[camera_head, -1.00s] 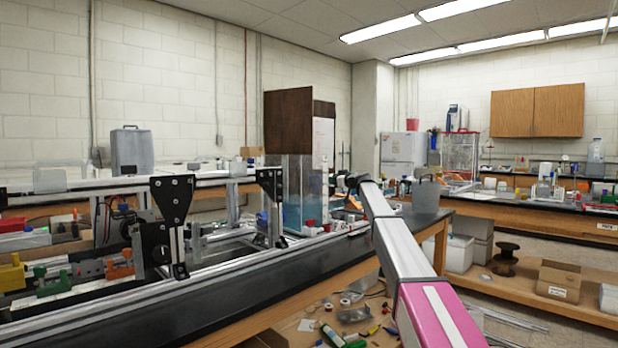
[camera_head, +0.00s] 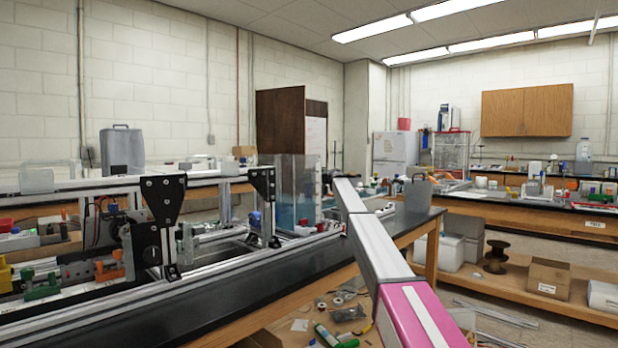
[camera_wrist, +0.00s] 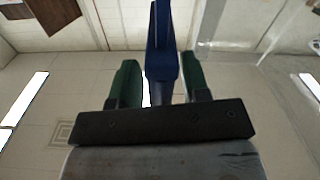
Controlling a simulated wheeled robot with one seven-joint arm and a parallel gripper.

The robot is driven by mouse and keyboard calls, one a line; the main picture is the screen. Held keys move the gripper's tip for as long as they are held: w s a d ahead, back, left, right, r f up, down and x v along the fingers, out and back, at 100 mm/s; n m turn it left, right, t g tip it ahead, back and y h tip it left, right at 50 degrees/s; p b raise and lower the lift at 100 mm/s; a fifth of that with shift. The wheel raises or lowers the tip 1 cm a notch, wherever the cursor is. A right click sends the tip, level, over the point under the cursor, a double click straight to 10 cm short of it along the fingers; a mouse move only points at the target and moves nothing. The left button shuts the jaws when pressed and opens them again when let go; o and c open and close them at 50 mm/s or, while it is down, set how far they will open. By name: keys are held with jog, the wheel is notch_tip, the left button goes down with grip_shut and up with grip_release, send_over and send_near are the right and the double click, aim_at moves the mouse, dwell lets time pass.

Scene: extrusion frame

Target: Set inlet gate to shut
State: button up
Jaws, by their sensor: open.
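My gripper (camera_wrist: 162,66) shows in the wrist view with two green fingers standing apart. A blue bar-like piece (camera_wrist: 163,40) stands upright between the fingers in that view. A narrow gap shows on its left side; I cannot tell whether it touches either finger, or whether it is the inlet gate's handle. In the head view, my arm reaches away toward the clear tank (camera_head: 292,200) with bluish contents at the far end of the extrusion frame (camera_head: 215,286). My gripper cannot be made out there. No part in the head view is clearly the inlet gate.
Black bracket plates (camera_head: 163,200) stand up from the frame at the left. A grey container (camera_head: 418,194) stands on the bench end. Loose tools and small parts (camera_head: 345,312) lie on the shelf under the bench.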

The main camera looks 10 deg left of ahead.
grip_shut()
jog(key=shift+f, duration=2.75)
grip_release()
jog(key=shift+s+d, duration=0.3)
jog(key=shift+d, duration=0.05)
jog(key=v, duration=0.9)
jog(key=shift+s+d, duration=0.25)
jog(key=shift+d, duration=0.1)
